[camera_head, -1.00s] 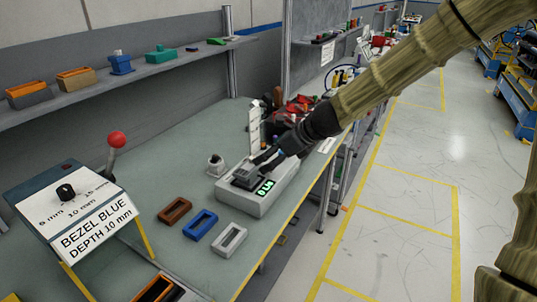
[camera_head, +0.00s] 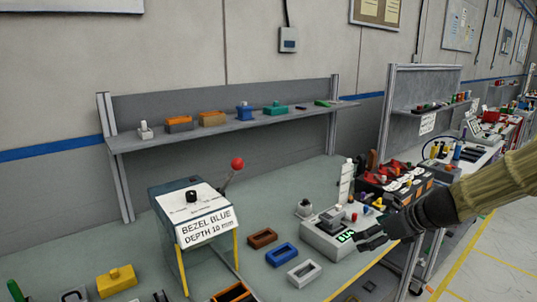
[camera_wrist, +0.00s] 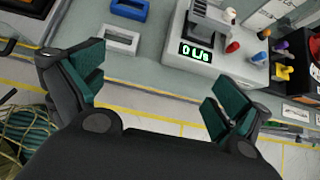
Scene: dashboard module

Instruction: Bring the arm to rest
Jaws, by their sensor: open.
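My gripper (camera_head: 372,237) is open and empty. It is in front of the right part of the bench, beside a grey test box (camera_head: 327,244) with a green display. In the wrist view the two fingers of my gripper (camera_wrist: 150,82) are spread wide, with bench edge and floor between them. The test box (camera_wrist: 232,66) is beyond the right finger; its display reads about "0 L/s". A grey block (camera_head: 331,215) sits on top of the box. My sleeved arm comes in from the right edge of the head view.
Brown (camera_head: 263,238), blue (camera_head: 281,255) and pale grey (camera_head: 304,273) bezels lie left of the box. A sign stand reading "BEZEL BLUE DEPTH 10 mm" (camera_head: 207,227) and a red-knobbed lever (camera_head: 237,164) stand further left. Clear floor (camera_head: 490,265) lies at right.

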